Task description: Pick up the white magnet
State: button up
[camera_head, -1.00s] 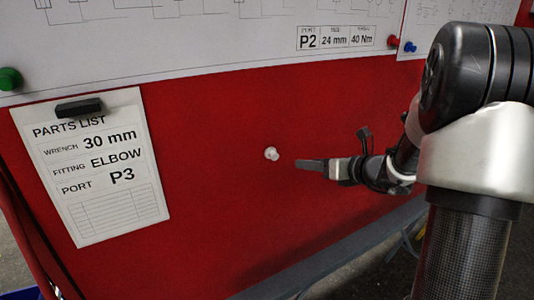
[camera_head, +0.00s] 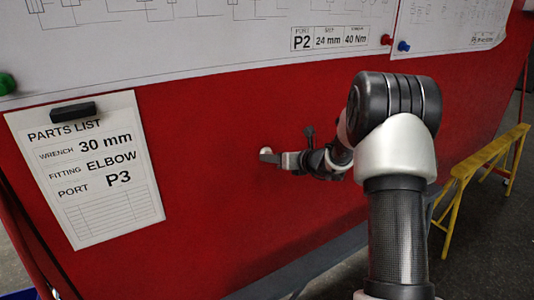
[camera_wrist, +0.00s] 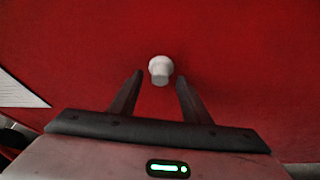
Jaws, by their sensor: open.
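The white magnet (camera_wrist: 161,70) is a small knob on the red board, and in the wrist view it lies between and just beyond my two fingertips. In the head view the magnet (camera_head: 265,152) shows at the tip of my gripper (camera_head: 270,158), partly covered by it. In the wrist view my gripper (camera_wrist: 159,78) is open, with one finger on each side of the magnet's line. I see no contact between the fingers and the magnet.
The red board (camera_head: 215,205) is bare around the magnet. A parts list sheet (camera_head: 95,205) hangs at the left under a black clip (camera_head: 73,112). A large drawing (camera_head: 180,50) covers the top, with red (camera_head: 386,40) and blue (camera_head: 403,46) magnets. A yellow trestle (camera_head: 470,170) stands at the right.

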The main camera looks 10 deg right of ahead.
jog(key=shift+w+a+f, duration=0.25)
jog(key=shift+w, duration=0.25)
grip_shut()
jog(key=shift+r, duration=0.1)
